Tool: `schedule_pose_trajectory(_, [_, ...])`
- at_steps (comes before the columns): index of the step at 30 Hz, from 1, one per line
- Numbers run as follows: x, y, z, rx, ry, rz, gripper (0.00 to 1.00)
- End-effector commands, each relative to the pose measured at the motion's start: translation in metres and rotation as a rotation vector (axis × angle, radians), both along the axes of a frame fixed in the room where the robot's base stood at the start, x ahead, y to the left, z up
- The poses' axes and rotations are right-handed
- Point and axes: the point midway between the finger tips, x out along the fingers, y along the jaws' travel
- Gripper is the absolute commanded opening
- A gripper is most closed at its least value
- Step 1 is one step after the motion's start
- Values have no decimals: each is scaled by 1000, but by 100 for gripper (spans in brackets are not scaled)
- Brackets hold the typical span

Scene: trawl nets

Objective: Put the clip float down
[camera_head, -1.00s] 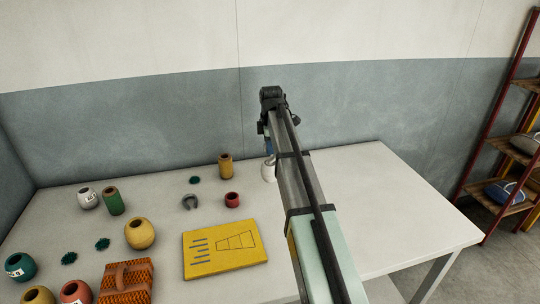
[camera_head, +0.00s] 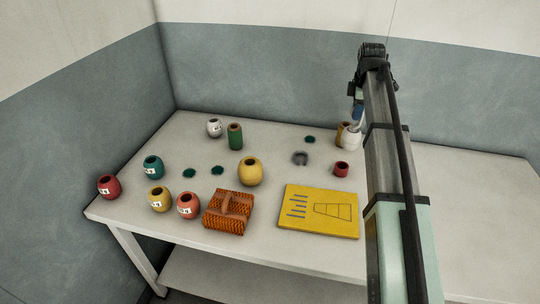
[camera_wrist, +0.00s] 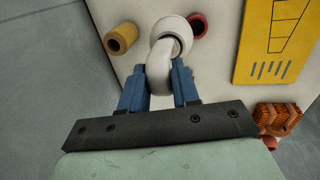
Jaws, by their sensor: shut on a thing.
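The clip float (camera_wrist: 172,30) is white, with a round body and a curved white clip. My gripper (camera_wrist: 159,80) has its blue fingers shut around the clip in the wrist view. In the head view the clip float (camera_head: 351,139) shows just below my gripper (camera_head: 357,112), partly hidden by my arm. It is over the back right part of the table (camera_head: 270,150); I cannot tell if it touches the top.
An ochre cylinder float (camera_head: 342,130) stands close beside the clip float, and a red float (camera_head: 341,169) is nearby. Several floats and an orange woven block (camera_head: 229,211) are at left.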

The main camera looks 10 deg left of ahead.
Motion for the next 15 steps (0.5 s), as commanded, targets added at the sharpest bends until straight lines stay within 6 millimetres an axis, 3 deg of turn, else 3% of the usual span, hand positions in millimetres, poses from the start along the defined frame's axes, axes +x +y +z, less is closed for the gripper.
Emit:
schedule_pose_trajectory(3, [-1,49,0,0,3,60,0])
schedule_pose_trajectory(15, [-14,201,0,-12,10,243,0])
